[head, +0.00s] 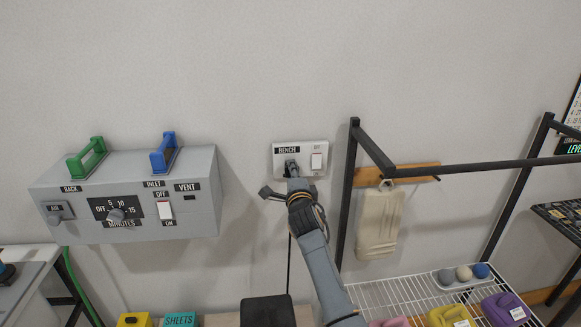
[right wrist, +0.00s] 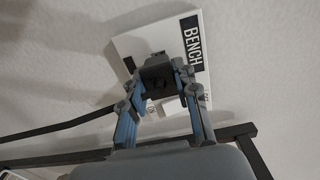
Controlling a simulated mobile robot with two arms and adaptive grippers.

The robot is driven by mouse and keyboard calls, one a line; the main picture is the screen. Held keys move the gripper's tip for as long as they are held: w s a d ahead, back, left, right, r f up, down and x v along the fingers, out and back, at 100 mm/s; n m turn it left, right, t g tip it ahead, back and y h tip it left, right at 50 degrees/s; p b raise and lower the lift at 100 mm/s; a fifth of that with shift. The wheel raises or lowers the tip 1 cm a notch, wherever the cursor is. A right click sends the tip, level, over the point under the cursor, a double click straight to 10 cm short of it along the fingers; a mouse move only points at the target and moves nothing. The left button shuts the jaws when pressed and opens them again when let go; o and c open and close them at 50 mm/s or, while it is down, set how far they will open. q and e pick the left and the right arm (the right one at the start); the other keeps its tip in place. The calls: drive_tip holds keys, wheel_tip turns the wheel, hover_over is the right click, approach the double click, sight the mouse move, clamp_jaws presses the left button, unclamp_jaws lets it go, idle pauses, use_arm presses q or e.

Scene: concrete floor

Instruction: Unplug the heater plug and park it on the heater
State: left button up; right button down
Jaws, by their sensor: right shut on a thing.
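A white wall plate labelled BENCH (head: 318,146) carries a socket on its left and a rocker switch (head: 317,161) on its right. My right gripper (head: 292,174) is at the socket, shut on a dark plug; in the right wrist view the plug (right wrist: 157,76) sits between the fingertips, against the plate (right wrist: 188,50). Whether its pins are fully seated is hidden. A dark cord (head: 289,250) hangs below. A black box (head: 268,311) stands at the bottom middle; I cannot tell whether it is the heater. My left gripper is not in view.
A grey control box (head: 130,232) with knobs and green and blue handles is on the wall at left. A black rack frame (head: 348,200) stands close right of the plate. A wire shelf (head: 385,296) holds a small tray and coloured items. The wall above is clear.

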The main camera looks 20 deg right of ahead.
drive_tip(key=shift+p+v, duration=0.55)
drive_tip(key=shift+v, duration=0.65)
